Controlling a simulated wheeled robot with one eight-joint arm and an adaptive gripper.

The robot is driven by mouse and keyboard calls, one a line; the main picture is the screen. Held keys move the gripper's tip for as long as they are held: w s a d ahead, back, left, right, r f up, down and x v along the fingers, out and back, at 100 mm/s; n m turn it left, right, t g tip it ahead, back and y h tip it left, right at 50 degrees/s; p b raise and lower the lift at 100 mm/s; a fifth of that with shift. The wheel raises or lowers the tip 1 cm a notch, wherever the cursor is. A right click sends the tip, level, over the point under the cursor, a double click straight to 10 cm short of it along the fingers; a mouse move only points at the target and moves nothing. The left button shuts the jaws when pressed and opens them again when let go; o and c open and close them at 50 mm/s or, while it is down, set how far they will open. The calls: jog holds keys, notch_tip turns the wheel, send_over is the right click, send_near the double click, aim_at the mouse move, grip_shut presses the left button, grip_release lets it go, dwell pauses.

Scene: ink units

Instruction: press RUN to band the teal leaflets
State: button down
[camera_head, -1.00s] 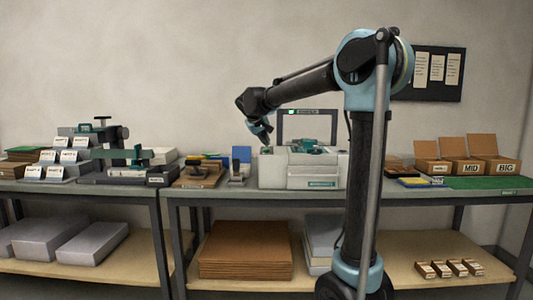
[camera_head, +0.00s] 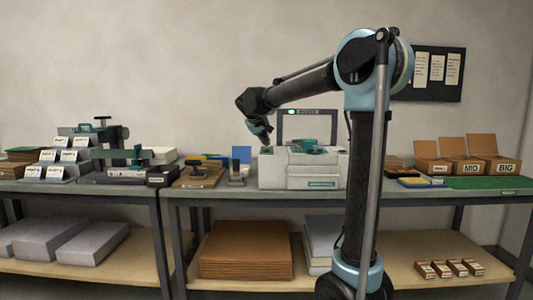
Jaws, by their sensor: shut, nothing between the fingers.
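The banding machine (camera_head: 283,183) is a pale grey box on the right bench, with a dark upright frame (camera_head: 309,111) behind its top. Teal pieces (camera_head: 306,148), perhaps the leaflets, lie on the machine's top. A small lit lamp (camera_head: 291,112) on the frame's top bar looks whitish green. My gripper (camera_head: 266,148) points down at the left end of the machine's top, shut and empty. The RUN button cannot be made out. Whether the fingertips touch the machine cannot be told from this view.
A brown tray stand (camera_head: 199,181) and a small grey block (camera_head: 236,180) stand left of the machine. A clamp-like press (camera_head: 125,172) is on the left bench.

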jog(key=shift+f, duration=0.85)
dwell(0.9)
jog(key=shift+r, duration=0.95)
jog(key=shift+r, duration=2.5)
